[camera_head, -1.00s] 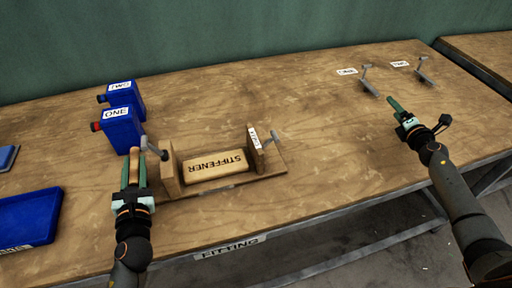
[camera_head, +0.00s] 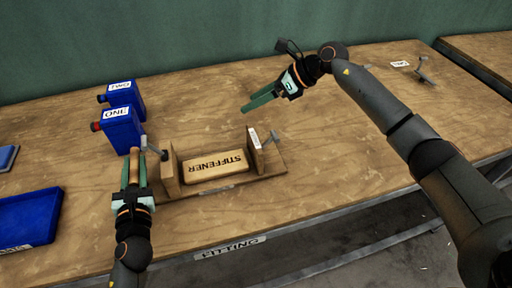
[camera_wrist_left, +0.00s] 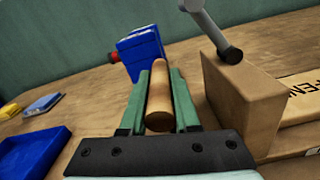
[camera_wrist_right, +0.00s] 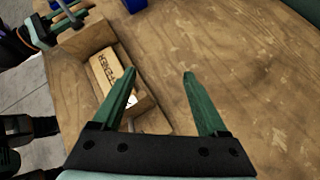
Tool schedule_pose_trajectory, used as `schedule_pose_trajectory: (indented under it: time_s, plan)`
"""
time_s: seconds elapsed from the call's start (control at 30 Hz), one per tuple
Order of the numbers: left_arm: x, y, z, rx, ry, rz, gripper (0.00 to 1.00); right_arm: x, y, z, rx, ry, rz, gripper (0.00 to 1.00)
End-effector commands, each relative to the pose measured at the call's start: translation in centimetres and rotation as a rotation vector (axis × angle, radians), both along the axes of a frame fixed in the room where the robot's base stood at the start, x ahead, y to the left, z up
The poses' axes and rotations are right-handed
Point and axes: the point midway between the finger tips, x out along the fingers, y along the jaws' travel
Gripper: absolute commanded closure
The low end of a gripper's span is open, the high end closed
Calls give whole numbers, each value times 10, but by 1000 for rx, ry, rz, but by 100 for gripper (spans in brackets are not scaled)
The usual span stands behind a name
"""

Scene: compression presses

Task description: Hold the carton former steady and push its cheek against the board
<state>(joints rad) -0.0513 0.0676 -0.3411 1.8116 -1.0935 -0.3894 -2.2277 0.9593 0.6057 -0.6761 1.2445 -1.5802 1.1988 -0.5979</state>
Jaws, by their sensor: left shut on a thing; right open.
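The carton former (camera_head: 225,189) is a wooden base with two upright cheeks, standing at the table's front. The board marked STIFFENER (camera_head: 215,166) lies between the left cheek (camera_head: 171,172) and the labelled right cheek (camera_head: 256,152). Whether the right cheek touches the board, I cannot tell. My left gripper (camera_head: 134,158) is shut on a round wooden handle (camera_wrist_left: 158,98) left of the left cheek. My right gripper (camera_head: 247,106) is open and empty, above the table behind the former. In the right wrist view the former (camera_wrist_right: 100,75) shows left of its fingers.
Grey metal levers stand at the former's left (camera_head: 152,147) and right (camera_head: 271,138) ends. Two blue containers, ONE (camera_head: 121,132) and TWO (camera_head: 122,95), stand behind left. A blue tray (camera_head: 30,218) is at the front left. The table behind the former is clear.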

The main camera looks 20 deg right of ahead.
Motion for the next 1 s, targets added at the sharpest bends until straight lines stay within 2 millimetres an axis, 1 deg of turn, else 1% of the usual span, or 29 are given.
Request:
schedule_pose_trajectory:
  time_s: [0.03,0.1,0.17,0.3,0.4,0.5,0.63,0.73,0.87,1.0]
  plan:
    - [0,0,0,0,0,1,100,-8,9,7,-85,-9,87,24]
    - [0,0,0,0,0,1,100,-20,16,12,-213,-9,203,24]
    - [0,0,0,0,0,1,100,-31,17,16,-326,-6,296,24]
    - [0,0,0,0,0,1,100,-51,6,27,-576,19,469,24]
    - [0,0,0,0,0,1,100,-61,-7,36,-721,46,553,24]
    - [0,0,0,0,0,1,100,-68,-18,44,-823,70,604,24]
    - [0,0,0,0,1,1,100,-72,-27,51,-894,91,635,24]
    - [0,0,0,0,1,1,100,-74,-29,48,-912,99,644,24]
    - [0,0,0,0,1,1,100,-74,-29,35,-910,102,647,24]
    - [0,0,0,0,1,1,100,-74,-29,15,-908,102,645,24]
